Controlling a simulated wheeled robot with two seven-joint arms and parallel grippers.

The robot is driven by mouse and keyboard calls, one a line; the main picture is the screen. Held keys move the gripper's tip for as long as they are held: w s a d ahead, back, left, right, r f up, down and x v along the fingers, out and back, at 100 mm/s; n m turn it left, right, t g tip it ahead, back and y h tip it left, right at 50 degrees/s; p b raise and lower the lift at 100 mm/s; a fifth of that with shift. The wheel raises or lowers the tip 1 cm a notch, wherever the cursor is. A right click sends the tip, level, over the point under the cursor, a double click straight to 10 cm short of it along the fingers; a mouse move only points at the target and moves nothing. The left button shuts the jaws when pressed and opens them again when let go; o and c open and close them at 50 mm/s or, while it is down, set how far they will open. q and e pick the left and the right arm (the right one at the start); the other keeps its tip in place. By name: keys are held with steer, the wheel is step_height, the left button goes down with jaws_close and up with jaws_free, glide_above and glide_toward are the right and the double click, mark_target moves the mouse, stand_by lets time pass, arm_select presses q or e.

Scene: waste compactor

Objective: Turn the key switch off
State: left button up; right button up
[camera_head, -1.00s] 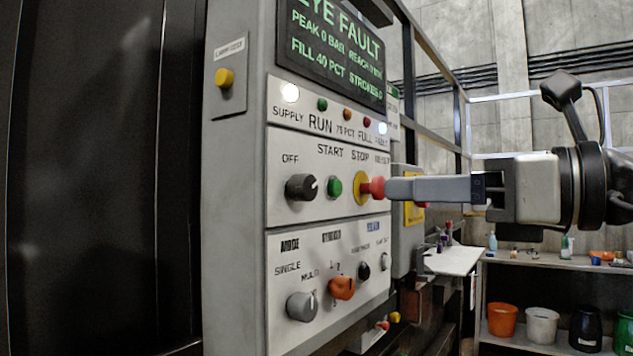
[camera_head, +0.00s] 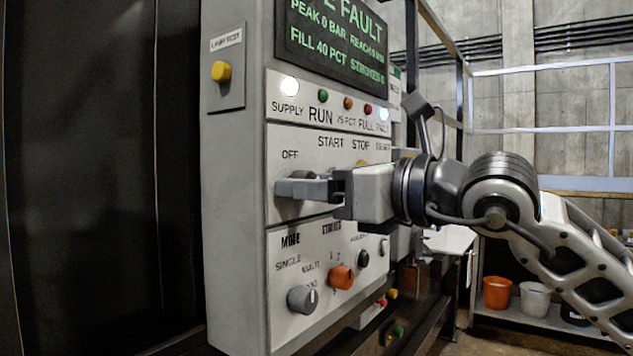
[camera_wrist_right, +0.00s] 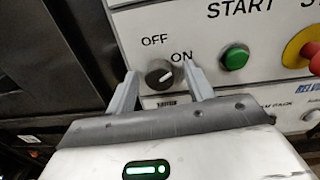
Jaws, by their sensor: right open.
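The key switch is a black round knob (camera_wrist_right: 158,73) on the white panel, with OFF at its upper left and ON at its upper right. Its pale pointer mark slants up to the right, toward ON. My right gripper (camera_wrist_right: 160,78) is open, with one finger on each side of the knob; I cannot tell whether they touch it. In the head view, my right gripper (camera_head: 285,187) reaches the panel from the right and its fingers cover most of the knob (camera_head: 301,174). My left gripper is not in view.
The green START button (camera_wrist_right: 235,56) and the red STOP mushroom (camera_wrist_right: 314,58) on its yellow ring sit right of the knob. Below are a grey selector (camera_head: 302,299) and an orange selector (camera_head: 342,277). A yellow button (camera_head: 221,71) is on the cabinet's left side.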

steer(key=c, duration=1)
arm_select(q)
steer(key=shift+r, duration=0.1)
arm_select(e)
steer(key=shift+o, duration=0.2)
arm_select(q)
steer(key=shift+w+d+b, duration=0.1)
steer(key=shift+b, duration=0.25)
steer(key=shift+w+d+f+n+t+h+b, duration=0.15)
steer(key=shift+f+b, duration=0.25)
steer(key=shift+b, duration=0.6)
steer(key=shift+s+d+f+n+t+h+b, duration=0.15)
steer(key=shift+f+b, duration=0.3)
steer(key=shift+b, duration=0.6)
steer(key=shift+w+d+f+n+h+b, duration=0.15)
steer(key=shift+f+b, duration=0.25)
steer(key=shift+b, duration=0.6)
arm_select(e)
steer(key=shift+n, duration=6)
